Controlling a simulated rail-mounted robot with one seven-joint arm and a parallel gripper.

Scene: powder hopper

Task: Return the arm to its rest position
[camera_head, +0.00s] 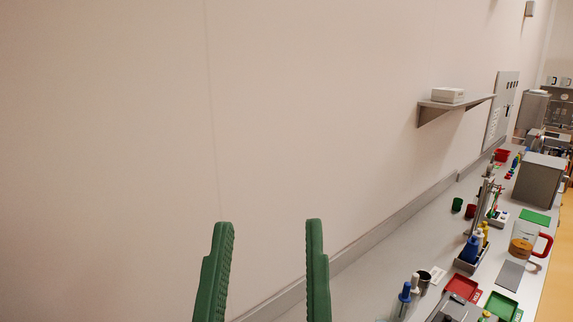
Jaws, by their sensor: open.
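My gripper (265,240) shows at the bottom of the head view as two green ridged fingers. The fingers are apart with nothing between them; only the bare wall shows in the gap. The fingers point up in the picture, left of the workbench (372,268). The rest of my arm is out of view below the frame.
A wall shelf (455,108) with a white box (447,95) juts out at the right. The bench holds a jug with a red handle (524,240), a metal box (539,181), a red tray (462,288), a green tray (502,305) and several bottles. The wall at left is bare.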

